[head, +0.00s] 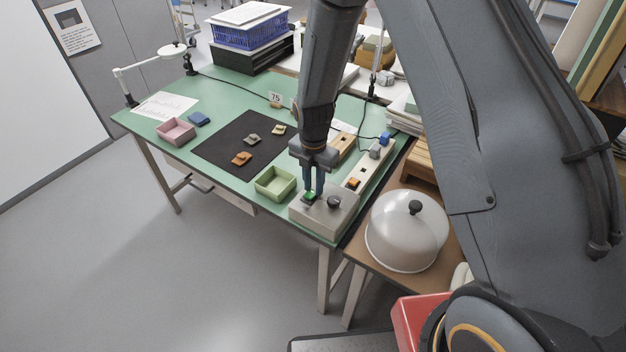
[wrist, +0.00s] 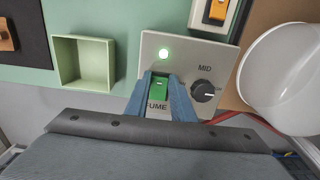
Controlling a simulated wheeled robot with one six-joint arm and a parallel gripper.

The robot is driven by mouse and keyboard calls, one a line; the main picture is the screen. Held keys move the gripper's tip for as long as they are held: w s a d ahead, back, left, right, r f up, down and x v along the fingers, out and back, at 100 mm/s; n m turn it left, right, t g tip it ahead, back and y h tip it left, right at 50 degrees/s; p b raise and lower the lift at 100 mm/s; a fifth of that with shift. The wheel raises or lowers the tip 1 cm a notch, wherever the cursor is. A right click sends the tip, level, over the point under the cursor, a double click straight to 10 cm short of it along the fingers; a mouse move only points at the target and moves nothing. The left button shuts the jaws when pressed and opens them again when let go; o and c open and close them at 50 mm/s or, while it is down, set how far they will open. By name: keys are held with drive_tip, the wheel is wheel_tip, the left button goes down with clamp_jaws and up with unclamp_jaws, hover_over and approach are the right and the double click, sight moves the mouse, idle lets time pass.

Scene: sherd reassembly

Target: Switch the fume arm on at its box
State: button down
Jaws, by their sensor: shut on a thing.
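The fume box (head: 325,215) is a grey control box at the near right corner of the green table. My gripper (head: 314,187) points down at the box. In the wrist view, its two blue fingers (wrist: 163,82) stand on either side of the green switch, shut on it. Part of the FUME lettering is hidden by the fingers.
A pale green tray (head: 275,183) stands just left of the box. A power strip (head: 368,165) with an orange switch lies behind it. A white dome with a black knob (head: 408,228) stands close on the right. A dark mat (head: 238,135) holds several sherds.

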drive_tip(key=shift+w, duration=0.15)
drive_tip(key=c, duration=1.5)
unclamp_jaws()
drive_tip(key=shift+d, duration=0.1)
wheel_tip(320, 180, up, 8)
drive_tip(key=b, duration=0.2)
drive_tip(key=shift+d+f+b, duration=0.1)
drive_tip(key=shift+b, duration=0.2)
